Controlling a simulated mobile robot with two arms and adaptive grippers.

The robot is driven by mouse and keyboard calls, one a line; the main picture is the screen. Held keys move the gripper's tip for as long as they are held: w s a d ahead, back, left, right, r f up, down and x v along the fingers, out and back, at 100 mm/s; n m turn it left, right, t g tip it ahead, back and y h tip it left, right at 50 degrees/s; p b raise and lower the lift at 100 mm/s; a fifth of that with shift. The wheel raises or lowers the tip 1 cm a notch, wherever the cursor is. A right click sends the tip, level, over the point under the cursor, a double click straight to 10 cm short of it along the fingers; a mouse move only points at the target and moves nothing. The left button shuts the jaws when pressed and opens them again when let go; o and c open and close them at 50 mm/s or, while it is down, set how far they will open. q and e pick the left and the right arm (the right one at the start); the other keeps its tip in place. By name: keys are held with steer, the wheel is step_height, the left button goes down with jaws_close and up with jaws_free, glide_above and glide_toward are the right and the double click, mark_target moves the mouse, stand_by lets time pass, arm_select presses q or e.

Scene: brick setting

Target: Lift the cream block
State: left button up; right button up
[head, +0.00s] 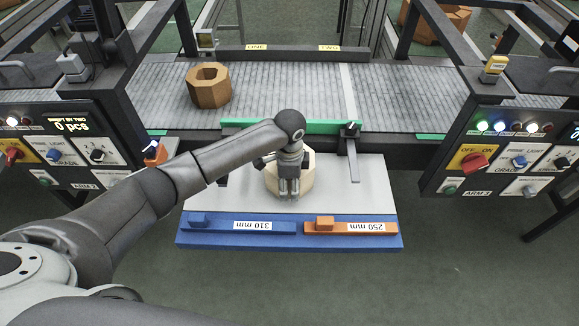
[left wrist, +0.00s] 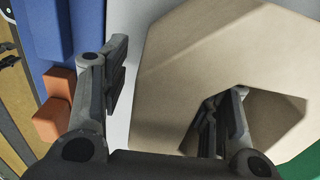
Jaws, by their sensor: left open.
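The cream block (head: 307,178) is a faceted ring with a hole in its middle. It sits on the white platform (head: 355,185) in front of the conveyor. My left gripper (head: 289,194) points down at the block and hides part of it in the head view. In the left wrist view the cream block (left wrist: 205,60) fills the right side. My left gripper is open there, one finger outside the block's wall and the other at the hole. I cannot tell how deep the fingers reach. My right gripper is not in view.
A brown faceted ring (head: 209,87) stands on the conveyor (head: 280,85). A green strip (head: 325,126) runs behind the platform. Blue (head: 215,226) and orange (head: 350,228) gauge bars lie along the front. Control panels (head: 70,150) flank both sides.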

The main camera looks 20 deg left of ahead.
arm_select(q)
steer(key=shift+f, duration=0.9)
jaws_close()
steer(key=shift+w+r, duration=0.2)
